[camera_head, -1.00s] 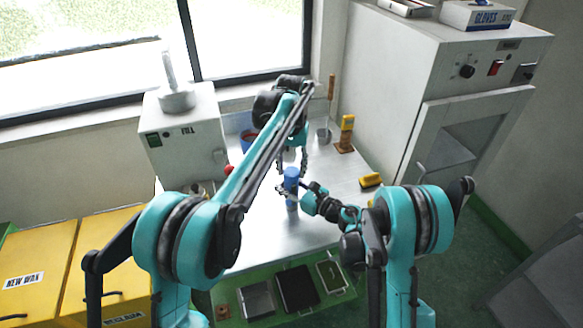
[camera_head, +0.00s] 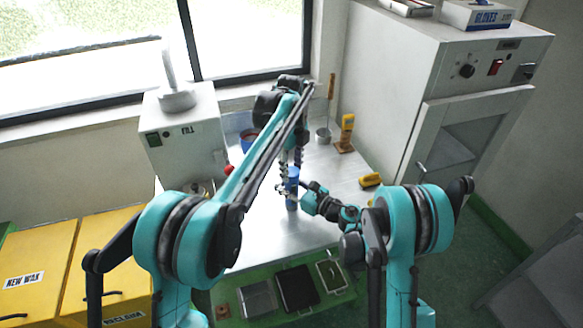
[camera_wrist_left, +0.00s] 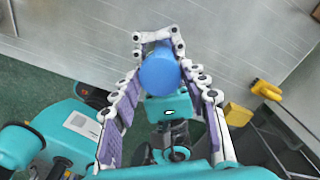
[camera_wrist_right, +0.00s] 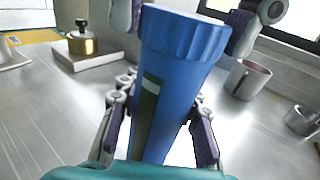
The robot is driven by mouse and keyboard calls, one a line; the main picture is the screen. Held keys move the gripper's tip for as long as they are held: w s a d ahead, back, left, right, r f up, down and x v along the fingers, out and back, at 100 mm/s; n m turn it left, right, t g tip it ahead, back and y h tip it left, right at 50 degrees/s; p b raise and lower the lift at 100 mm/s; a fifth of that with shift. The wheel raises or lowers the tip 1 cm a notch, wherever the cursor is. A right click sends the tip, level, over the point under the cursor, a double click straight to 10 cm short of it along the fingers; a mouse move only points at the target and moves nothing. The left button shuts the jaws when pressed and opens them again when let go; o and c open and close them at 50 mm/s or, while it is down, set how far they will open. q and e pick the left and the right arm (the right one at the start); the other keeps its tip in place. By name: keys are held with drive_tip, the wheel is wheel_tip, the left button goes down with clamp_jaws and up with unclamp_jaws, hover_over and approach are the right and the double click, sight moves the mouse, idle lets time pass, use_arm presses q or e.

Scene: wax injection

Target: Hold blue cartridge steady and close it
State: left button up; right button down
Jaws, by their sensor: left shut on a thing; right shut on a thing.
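The blue cartridge (camera_head: 292,173) stands upright over the metal bench in the head view. Its ribbed blue cap (camera_wrist_right: 185,32) and its body, with a dark strip window (camera_wrist_right: 147,110), fill the middle of the right wrist view. My right gripper (camera_head: 286,189) is shut around the body from the side. My left gripper (camera_head: 292,163) comes down from above and is shut on the cap, with a finger on either side. The left wrist view shows the round cap top (camera_wrist_left: 159,73) from above, between the left fingers. The seam between cap and body looks closely met.
A grey mug (camera_wrist_right: 247,79) and a brass pot (camera_wrist_right: 82,40) stand on the bench behind. A white machine (camera_head: 185,130) stands at the left. The bench front (camera_head: 262,235) is clear.

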use_arm(q)
drive_tip(key=o, duration=1.3)
drive_tip(key=shift+r, duration=2.3)
drive_tip(key=shift+c, duration=0.4)
